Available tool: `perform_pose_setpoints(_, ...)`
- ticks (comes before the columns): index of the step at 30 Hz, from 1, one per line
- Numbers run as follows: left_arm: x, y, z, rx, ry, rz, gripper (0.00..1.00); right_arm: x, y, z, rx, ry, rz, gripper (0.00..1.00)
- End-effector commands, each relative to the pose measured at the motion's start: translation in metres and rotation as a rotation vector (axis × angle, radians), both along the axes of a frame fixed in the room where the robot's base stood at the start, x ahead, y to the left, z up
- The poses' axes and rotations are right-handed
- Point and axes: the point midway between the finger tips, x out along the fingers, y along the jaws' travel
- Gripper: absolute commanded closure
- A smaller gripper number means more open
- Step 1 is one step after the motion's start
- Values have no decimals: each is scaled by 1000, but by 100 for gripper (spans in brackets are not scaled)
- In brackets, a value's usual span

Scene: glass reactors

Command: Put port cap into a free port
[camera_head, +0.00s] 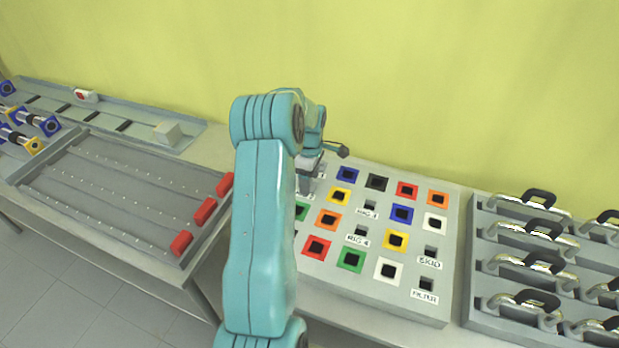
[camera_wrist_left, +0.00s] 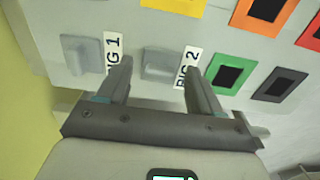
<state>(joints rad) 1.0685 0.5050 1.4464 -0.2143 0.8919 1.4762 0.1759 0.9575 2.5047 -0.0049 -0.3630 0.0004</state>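The grey panel (camera_head: 390,302) carries rows of coloured square frames with dark centres, and labelled square spots. In the left wrist view, two raised grey square blocks, which look like port caps, sit beside the labels: one at RIG 1 (camera_wrist_left: 82,54) and one at RIG 2 (camera_wrist_left: 160,65). My left gripper (camera_wrist_left: 158,72) is open, its two fingers apart on either side of the RIG 2 block; I see no contact. In the head view the left gripper (camera_head: 308,178) is over the panel's back left, partly hidden by my arm. My right gripper is not in view.
The spots by RIG 3 (camera_head: 371,206), RIG 4 (camera_head: 362,231), SKID (camera_head: 431,251) and FILTER (camera_head: 427,284) look dark. A tray with chrome-handled parts (camera_head: 527,260) stands at right. A slotted tray with red blocks (camera_head: 204,212) is at left. The wall is close behind.

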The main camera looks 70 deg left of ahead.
Motion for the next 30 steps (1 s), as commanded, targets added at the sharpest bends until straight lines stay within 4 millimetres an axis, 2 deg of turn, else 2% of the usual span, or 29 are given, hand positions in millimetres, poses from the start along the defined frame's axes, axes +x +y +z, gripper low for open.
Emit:
perform_pose_setpoints(5,0,0,1,1,-1,0,35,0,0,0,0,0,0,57)
perform_pose_setpoints(8,1,1,10,4,-2,0,35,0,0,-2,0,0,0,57)
perform_pose_setpoints(11,1,1,28,6,-4,0,35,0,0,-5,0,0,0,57)
perform_pose_setpoints(21,1,1,118,5,-3,0,35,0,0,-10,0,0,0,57)
perform_pose_setpoints(25,1,1,143,3,-3,0,35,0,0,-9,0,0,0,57)
perform_pose_setpoints(30,1,0,160,1,-1,-1,35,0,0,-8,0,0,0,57)
